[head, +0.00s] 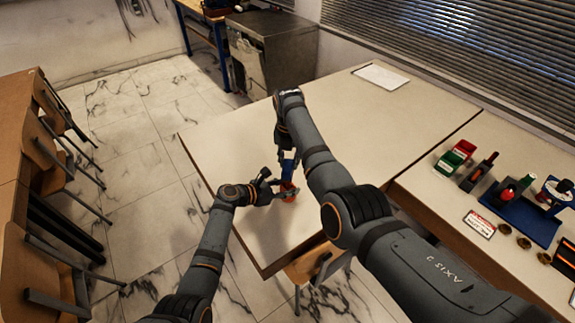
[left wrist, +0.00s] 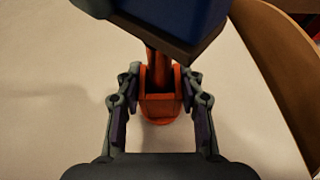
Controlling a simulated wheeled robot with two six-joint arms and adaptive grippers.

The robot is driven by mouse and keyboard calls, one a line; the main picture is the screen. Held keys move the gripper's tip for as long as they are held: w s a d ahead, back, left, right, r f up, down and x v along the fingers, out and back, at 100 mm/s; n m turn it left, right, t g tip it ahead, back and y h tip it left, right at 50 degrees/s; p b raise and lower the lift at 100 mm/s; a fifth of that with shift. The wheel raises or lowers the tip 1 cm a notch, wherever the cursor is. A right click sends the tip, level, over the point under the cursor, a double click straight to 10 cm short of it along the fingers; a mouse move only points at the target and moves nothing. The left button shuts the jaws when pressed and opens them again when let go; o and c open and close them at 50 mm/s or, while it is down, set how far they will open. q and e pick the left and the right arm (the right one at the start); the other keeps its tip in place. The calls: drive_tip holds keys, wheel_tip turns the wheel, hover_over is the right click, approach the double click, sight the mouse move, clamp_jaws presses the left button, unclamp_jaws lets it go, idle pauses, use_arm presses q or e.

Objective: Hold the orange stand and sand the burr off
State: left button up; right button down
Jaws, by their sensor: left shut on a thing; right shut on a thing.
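The orange stand (head: 289,193) is on the pale table near its front left corner. In the left wrist view the stand (left wrist: 160,106) has a post rising from a block-like base. My left gripper (head: 273,189) has its fingers on both sides of the stand and is shut on it; the fingers also show in the left wrist view (left wrist: 160,88). My right gripper (head: 285,142) is above the stand, shut on a blue block (head: 288,166). In the left wrist view the blue block (left wrist: 182,16), with a dark brown underside, is over the post and hides its top. The burr is not visible.
The pale table (head: 370,125) is mostly clear, with a white sheet (head: 380,76) at the back. On the right are red and green bins (head: 455,156), a blue tray (head: 520,216) with tools, a sign (head: 480,224) and brass rings. A chair (head: 315,262) stands by the front edge.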

use_arm(q)
drive_tip(key=shift+f, duration=0.1)
use_arm(e)
drive_tip(key=shift+f, duration=0.55)
idle(0.7)
drive_tip(key=shift+s+a+f, duration=0.1)
drive_tip(key=shift+s+a, duration=0.2)
drive_tip(key=shift+s, duration=0.6)
use_arm(q)
drive_tip(key=shift+s, duration=0.1)
use_arm(e)
drive_tip(key=shift+w+d, duration=0.15)
drive_tip(key=shift+w, duration=0.55)
drive_tip(key=shift+w+d, duration=0.15)
drive_tip(key=shift+w, duration=0.55)
drive_tip(key=shift+w+d, duration=0.2)
